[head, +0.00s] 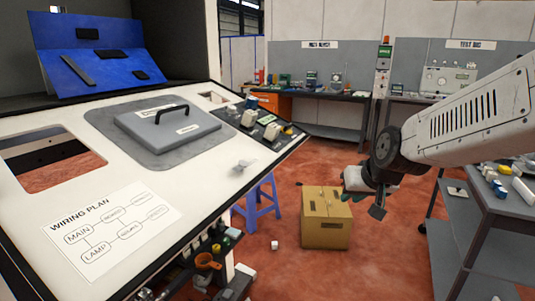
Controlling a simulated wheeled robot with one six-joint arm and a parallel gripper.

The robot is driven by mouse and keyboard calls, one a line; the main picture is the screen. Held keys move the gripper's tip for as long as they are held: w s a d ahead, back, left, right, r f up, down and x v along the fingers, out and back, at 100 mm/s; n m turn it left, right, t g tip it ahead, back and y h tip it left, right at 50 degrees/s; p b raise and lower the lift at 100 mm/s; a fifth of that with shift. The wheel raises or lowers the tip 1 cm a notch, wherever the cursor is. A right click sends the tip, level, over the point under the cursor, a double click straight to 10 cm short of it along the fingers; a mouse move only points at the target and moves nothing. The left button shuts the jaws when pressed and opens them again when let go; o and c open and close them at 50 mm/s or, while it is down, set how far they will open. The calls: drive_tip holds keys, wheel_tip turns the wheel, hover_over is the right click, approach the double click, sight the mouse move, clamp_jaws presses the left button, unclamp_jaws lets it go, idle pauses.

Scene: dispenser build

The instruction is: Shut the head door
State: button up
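No part is labelled as the head door, so I cannot tell for sure which one it is. A blue panel (90,58) with several dark parts on it stands tilted up at the back left of the white slanted worktop (215,180). A grey lid (168,130) with a black handle lies flat on a grey plate in the worktop. My gripper (377,205) hangs on the right, over the floor, well apart from the worktop and both panels. Its fingers are dark and seen at an angle, so its opening is unclear.
A wiring plan sheet (112,232) lies on the worktop beside a rectangular opening. A cardboard box (326,222) and a blue stool (262,203) stand on the red floor. A grey cart (470,225) stands at right. Benches line the back wall, with open floor before them.

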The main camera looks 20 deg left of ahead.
sight(267, 152)
drive_tip(key=w+a+f+t+y, duration=0.15)
drive_tip(key=w+a, duration=0.25)
drive_tip(key=a, duration=0.5)
drive_tip(key=w+a+f+n+t+y, duration=0.1)
drive_tip(key=w+a+f+t, duration=0.2)
drive_tip(key=a, duration=0.6)
drive_tip(key=w+a+f+t+y, duration=0.1)
drive_tip(key=w+a+f+t, duration=0.2)
drive_tip(key=a, duration=0.5)
drive_tip(key=w+a+r+m+t+h, duration=0.2)
drive_tip(key=w+a+r+t, duration=0.15)
drive_tip(key=r+t, duration=0.2)
drive_tip(key=s+m+t+h, duration=0.7)
drive_tip(key=m+h, duration=0.3)
drive_tip(key=h, duration=0.3)
drive_tip(key=shift+n+y, duration=0.3)
drive_tip(key=shift+y, duration=0.05)
drive_tip(key=x, duration=0.7)
drive_tip(key=shift+d, duration=0.4)
drive_tip(key=shift+c, duration=0.3)
clamp_jaws()
